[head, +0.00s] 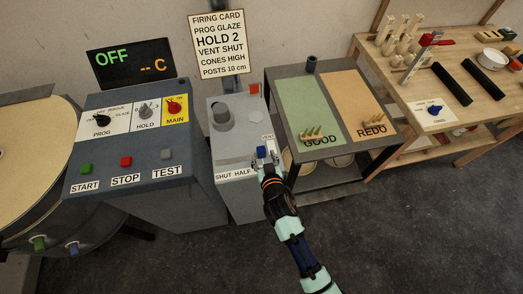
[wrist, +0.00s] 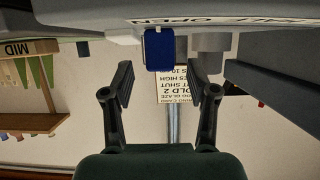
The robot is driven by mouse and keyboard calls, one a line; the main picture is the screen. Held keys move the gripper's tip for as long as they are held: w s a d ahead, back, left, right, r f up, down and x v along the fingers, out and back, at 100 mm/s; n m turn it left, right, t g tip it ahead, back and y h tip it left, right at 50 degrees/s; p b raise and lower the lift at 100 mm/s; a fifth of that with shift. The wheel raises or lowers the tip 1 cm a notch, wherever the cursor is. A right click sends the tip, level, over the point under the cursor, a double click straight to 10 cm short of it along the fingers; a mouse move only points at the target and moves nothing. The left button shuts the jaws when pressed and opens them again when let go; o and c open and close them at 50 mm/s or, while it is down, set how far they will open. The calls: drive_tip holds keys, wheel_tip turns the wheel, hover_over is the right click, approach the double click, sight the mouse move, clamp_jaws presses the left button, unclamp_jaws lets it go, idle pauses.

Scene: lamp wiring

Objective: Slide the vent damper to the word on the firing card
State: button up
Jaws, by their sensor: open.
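The firing card (head: 217,44) on the wall reads VENT SHUT among its lines. The vent damper has a blue knob (head: 262,152) at the right end of its slot on the grey box, to the right of the SHUT and HALF labels (head: 233,175). The upside-down wrist view shows the blue knob (wrist: 159,50) by the word OPEN (wrist: 154,20). My gripper (head: 267,165) is at the front of the knob. Its two fingers are open (wrist: 159,82), one on each side of the knob's line, with gaps to it. I see no contact.
The kiln control panel (head: 130,140) with buttons and dials stands to the left. A cart (head: 335,95) with GOOD and REDO areas stands close on the right. A wooden bench (head: 450,90) is further right. Open floor (head: 400,230) lies in front.

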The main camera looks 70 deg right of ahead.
sight(262, 154)
drive_tip(key=x, duration=0.4)
drive_tip(key=shift+w+d+b, duration=0.1)
drive_tip(key=shift+d+b, duration=0.05)
drive_tip(key=shift+b, duration=0.2)
clamp_jaws()
